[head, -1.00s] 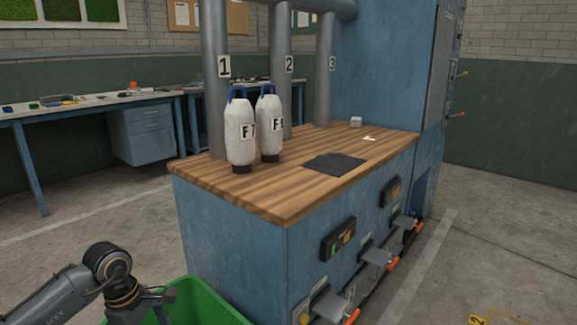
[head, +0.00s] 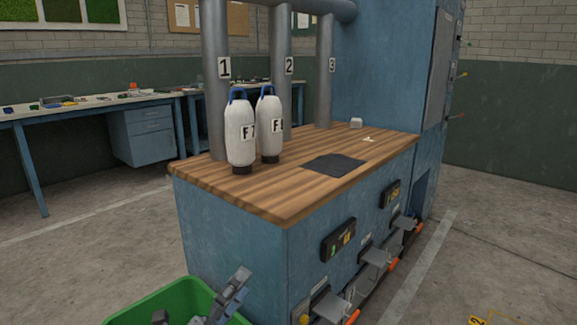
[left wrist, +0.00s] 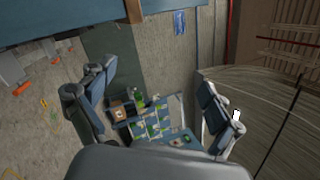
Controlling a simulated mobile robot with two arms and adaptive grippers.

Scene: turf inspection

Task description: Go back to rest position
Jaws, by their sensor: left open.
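My left gripper (head: 200,299) shows at the bottom edge of the head view, in front of the green bin. Its grey fingers stand apart with nothing between them. In the left wrist view the two fingers of the left gripper (left wrist: 155,85) are spread wide and empty. The rest of my left arm is out of the head view. My right gripper is in neither view.
The green bin (head: 178,296) stands close by the blue bench. Two white bottles (head: 240,132) (head: 269,128) stand upright on its wooden top (head: 225,180), beside a dark mat (head: 333,164). Pedals (head: 374,260) jut from the bench's front.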

